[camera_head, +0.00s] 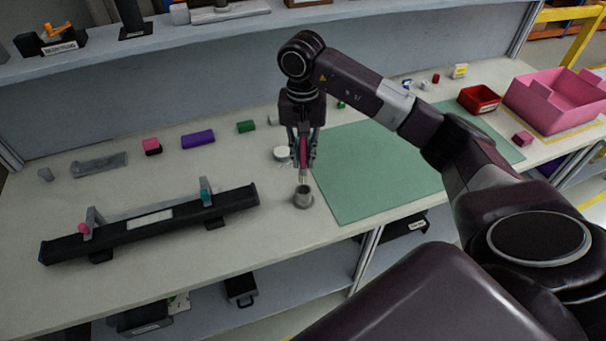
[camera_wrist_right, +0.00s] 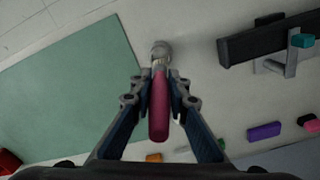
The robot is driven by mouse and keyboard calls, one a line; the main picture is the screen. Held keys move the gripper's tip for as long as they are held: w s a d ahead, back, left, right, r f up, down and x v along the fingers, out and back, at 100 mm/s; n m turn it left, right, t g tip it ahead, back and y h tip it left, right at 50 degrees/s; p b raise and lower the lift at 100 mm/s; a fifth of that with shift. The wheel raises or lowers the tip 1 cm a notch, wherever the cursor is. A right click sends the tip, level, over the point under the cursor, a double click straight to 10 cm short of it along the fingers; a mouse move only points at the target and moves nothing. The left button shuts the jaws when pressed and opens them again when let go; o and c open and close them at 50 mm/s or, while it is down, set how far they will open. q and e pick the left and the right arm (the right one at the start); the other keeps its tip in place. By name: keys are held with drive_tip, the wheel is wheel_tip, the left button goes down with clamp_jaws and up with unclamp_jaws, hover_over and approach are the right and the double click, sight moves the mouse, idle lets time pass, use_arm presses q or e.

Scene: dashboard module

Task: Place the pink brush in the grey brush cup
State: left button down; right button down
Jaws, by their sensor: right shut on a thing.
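My right gripper (camera_head: 303,160) points down and is shut on the pink brush (camera_head: 303,150), which it holds upright above the bench. In the right wrist view the brush's pink handle (camera_wrist_right: 159,105) lies between the two fingers, with its far end over the cup. The grey brush cup (camera_head: 303,197) stands on the white bench top, just below the brush tip. In the right wrist view the cup (camera_wrist_right: 161,49) is partly covered by the brush end. I cannot tell whether the brush tip reaches into the cup's opening. My left gripper is not in view.
A green mat (camera_head: 365,190) lies right of the cup. A long black module (camera_head: 150,222) lies to the left. A white round item (camera_head: 281,154) sits behind the cup. A red bin (camera_head: 479,99) and a pink bin (camera_head: 560,100) stand at the right.

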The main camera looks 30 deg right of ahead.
sight(304, 168)
wheel_tip(304, 168, down, 4)
drive_tip(key=shift+r+p, duration=0.15)
drive_tip(key=shift+p, duration=0.15)
wheel_tip(304, 168, down, 4)
drive_tip(key=shift+r+p, duration=0.25)
drive_tip(key=shift+p, duration=0.35)
drive_tip(key=shift+f, duration=0.25)
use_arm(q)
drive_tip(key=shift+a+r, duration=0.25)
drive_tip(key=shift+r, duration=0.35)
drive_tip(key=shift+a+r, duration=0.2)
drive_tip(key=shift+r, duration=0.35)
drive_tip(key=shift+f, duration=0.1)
use_arm(e)
drive_tip(key=shift+f, duration=0.1)
drive_tip(key=shift+f+b, duration=0.1)
drive_tip(key=shift+b, duration=0.25)
drive_tip(key=c, duration=1.8)
unclamp_jaws()
drive_tip(key=shift+c, duration=0.2)
